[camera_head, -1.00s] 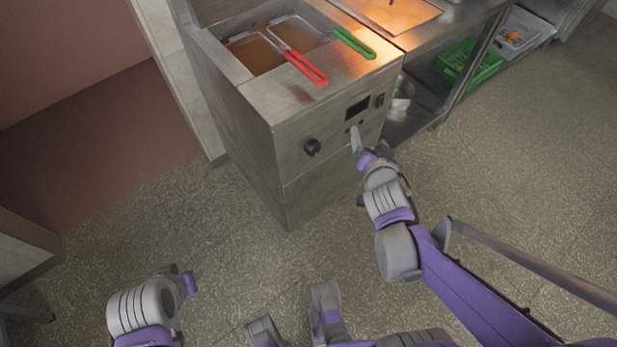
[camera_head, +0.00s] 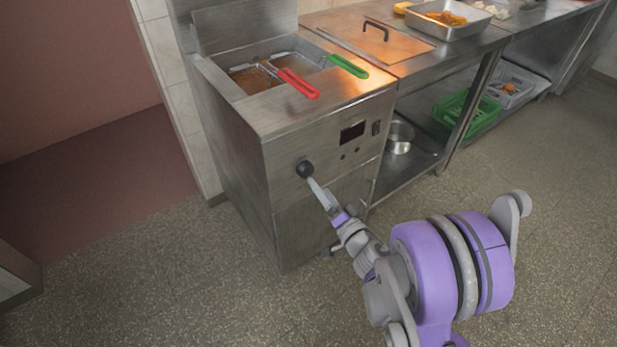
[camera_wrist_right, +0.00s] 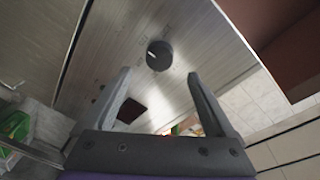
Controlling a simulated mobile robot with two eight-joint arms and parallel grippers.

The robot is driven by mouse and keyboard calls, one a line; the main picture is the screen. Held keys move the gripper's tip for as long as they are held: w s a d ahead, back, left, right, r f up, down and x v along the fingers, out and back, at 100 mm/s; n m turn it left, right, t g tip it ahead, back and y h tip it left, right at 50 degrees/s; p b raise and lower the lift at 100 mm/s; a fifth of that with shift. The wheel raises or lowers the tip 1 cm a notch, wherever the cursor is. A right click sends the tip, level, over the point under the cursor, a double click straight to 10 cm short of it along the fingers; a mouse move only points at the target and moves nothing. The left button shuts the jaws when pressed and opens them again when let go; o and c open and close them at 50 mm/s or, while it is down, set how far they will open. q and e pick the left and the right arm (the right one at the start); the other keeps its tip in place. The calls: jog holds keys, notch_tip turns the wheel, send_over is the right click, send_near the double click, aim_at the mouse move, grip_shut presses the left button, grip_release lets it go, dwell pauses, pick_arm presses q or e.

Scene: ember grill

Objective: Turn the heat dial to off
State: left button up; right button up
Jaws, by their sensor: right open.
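The heat dial (camera_head: 305,169) is a round black knob on the front panel of the steel fryer (camera_head: 240,158). In the right wrist view the dial (camera_wrist_right: 159,55) shows a pale pointer mark and lies beyond the fingertips, roughly between them. My right gripper (camera_head: 315,187) is just below and right of the dial in the head view; in the right wrist view its two fingers (camera_wrist_right: 159,80) are apart with nothing between them. Whether a fingertip touches the dial I cannot tell. My left gripper is out of view.
Red (camera_head: 298,83) and green (camera_head: 347,66) basket handles stick out over the fryer top. A dark display (camera_head: 352,132) and small buttons sit right of the dial. A steel counter (camera_head: 440,62) with a food tray (camera_head: 447,20) runs right. The floor in front is clear.

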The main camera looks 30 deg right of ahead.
aim_at(308, 172)
jog(key=w, duration=0.6)
jog(key=shift+w+d, duration=0.15)
jog(key=shift+w, duration=0.25)
jog(key=c, duration=1.4)
